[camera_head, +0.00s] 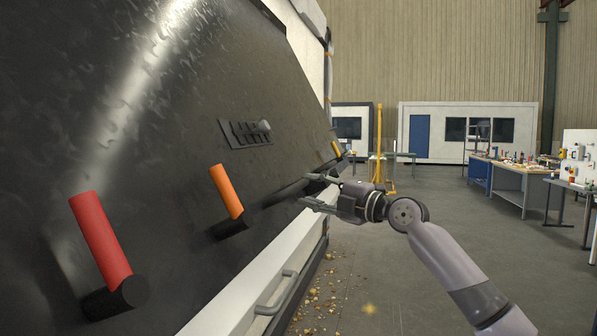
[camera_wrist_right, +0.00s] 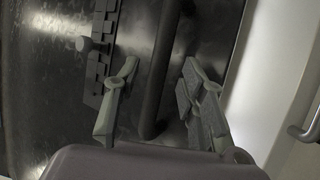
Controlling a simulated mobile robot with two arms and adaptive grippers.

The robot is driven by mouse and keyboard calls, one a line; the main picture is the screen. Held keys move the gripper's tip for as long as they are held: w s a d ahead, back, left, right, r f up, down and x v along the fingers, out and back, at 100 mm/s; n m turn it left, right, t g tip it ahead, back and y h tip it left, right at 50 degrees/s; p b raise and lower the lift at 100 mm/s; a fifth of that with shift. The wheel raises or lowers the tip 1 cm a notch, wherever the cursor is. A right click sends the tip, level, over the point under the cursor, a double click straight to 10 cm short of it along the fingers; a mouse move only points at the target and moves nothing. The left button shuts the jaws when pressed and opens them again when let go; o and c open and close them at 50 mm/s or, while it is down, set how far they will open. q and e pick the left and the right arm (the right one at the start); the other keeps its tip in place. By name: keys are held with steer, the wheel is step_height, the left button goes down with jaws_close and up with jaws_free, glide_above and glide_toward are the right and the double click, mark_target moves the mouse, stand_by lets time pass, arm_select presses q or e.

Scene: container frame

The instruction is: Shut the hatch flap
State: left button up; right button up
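A large dark glossy panel (camera_head: 165,150), which looks like the hatch flap, fills the left of the head view and slopes over a white sill. It also fills much of the right wrist view (camera_wrist_right: 50,100). I cannot tell how far it stands open. A black bar (camera_head: 285,191) runs along its lower part. My right gripper (camera_head: 308,190) is open near the lower edge, beside this bar. In the right wrist view the fingers (camera_wrist_right: 160,70) lie on either side of the dark bar (camera_wrist_right: 160,95); contact is unclear. My left gripper is out of view.
A red handle (camera_head: 101,238), an orange handle (camera_head: 227,191) and a black plate with a knob (camera_head: 246,133) are on the panel. A white sill (camera_head: 245,292) with a grey grab handle (camera_head: 277,294) lies below. Open floor (camera_head: 420,210) extends right, towards workbenches (camera_head: 515,178).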

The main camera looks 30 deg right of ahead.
mark_target(302, 187)
steer(key=shift+p+x, duration=0.75)
steer(key=shift+x, duration=1.5)
steer(key=shift+c, duration=0.2)
steer(key=shift+f, duration=0.1)
jaws_close()
